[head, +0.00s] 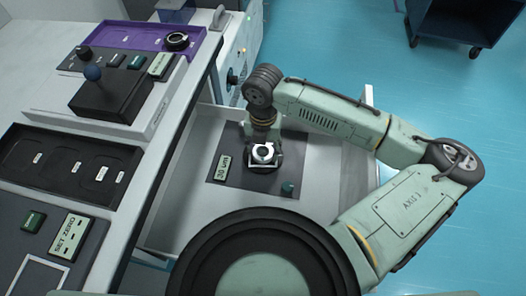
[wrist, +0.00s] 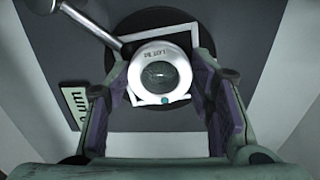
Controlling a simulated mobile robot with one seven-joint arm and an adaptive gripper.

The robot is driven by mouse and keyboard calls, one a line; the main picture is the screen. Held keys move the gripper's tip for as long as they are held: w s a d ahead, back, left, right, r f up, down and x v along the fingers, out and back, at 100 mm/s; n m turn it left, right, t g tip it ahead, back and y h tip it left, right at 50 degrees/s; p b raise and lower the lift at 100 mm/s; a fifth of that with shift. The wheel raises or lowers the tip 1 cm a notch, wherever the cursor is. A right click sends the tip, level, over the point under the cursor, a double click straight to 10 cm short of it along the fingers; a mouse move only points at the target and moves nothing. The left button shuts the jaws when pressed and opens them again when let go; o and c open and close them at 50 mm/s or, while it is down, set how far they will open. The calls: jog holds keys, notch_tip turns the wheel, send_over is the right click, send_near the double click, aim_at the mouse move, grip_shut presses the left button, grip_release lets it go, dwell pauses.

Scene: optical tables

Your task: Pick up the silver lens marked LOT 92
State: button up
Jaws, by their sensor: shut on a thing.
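A silver ring-shaped lens (head: 263,153) with a dark glass centre is over a dark mat in the open drawer below my arm. In the wrist view the same lens (wrist: 143,62) carries small print on its upper rim that looks like LOT with a number I cannot read surely. My gripper (wrist: 163,78) is shut on it, with a purple-padded finger at each side. A white square frame and a dark round shape lie behind the lens. I cannot tell whether the lens still touches what is beneath it.
The pale drawer (head: 190,215) has raised walls around the mat, which holds a UM label (head: 222,168) and a small green knob (head: 288,187). At left the bench carries a joystick box (head: 112,100), a purple tray (head: 110,33) and a black recessed tray (head: 68,165). Blue floor lies to the right.

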jog(key=c, duration=0.6)
